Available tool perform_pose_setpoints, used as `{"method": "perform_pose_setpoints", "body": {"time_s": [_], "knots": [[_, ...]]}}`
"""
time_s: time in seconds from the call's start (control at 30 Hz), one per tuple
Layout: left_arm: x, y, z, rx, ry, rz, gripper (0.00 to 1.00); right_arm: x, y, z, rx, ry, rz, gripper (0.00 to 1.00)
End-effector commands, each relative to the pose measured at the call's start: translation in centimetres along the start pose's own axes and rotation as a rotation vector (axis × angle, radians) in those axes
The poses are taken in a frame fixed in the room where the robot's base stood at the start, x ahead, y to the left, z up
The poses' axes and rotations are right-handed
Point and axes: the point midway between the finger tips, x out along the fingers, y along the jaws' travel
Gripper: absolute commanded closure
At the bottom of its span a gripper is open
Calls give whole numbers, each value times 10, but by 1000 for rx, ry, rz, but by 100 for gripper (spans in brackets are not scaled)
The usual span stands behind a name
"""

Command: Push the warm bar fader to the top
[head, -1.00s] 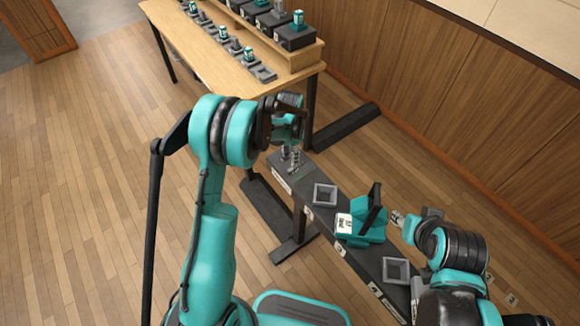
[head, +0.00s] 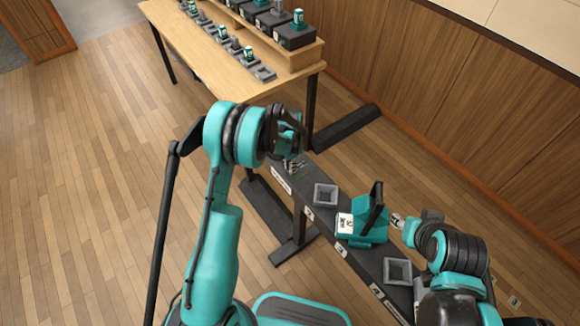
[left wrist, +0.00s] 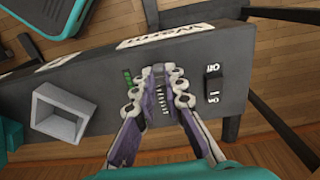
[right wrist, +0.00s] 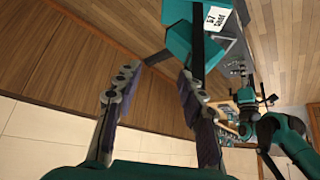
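A long dark fader bar (head: 323,222) runs diagonally through the head view. Its far end shows in the left wrist view, where a dark panel (left wrist: 90,75) carries a white label reading "Warm" (left wrist: 165,35). My left gripper (head: 294,166) is low over this end. In the left wrist view its fingertips (left wrist: 158,80) point down at the panel and close in around a small ridged dark part. The fingers hide most of it, so I cannot tell whether they grip it. A green mark (left wrist: 128,78) shows beside the left finger. My right gripper (right wrist: 158,80) is open and empty.
A black switch (left wrist: 213,85) with white markings is right of the left fingers. A grey square holder (left wrist: 62,110) is at left. A teal stand with a white card (head: 345,223) sits on the bar near my right gripper. A wooden table (head: 190,42) with small containers stands behind.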

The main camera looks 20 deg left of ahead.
Motion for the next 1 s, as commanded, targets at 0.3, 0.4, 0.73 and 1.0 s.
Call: {"method": "perform_pose_setpoints", "body": {"time_s": [0.3,0.4,0.73,1.0], "knots": [[1,0,-20,2,0,0,100,3,0,2,0,0,0,60],[2,0,-43,3,0,-1,100,6,0,4,0,0,0,60],[0,0,-75,0,1,-1,100,8,0,6,0,0,0,60],[-1,0,-76,0,5,-2,69,8,0,6,0,0,0,60]]}}
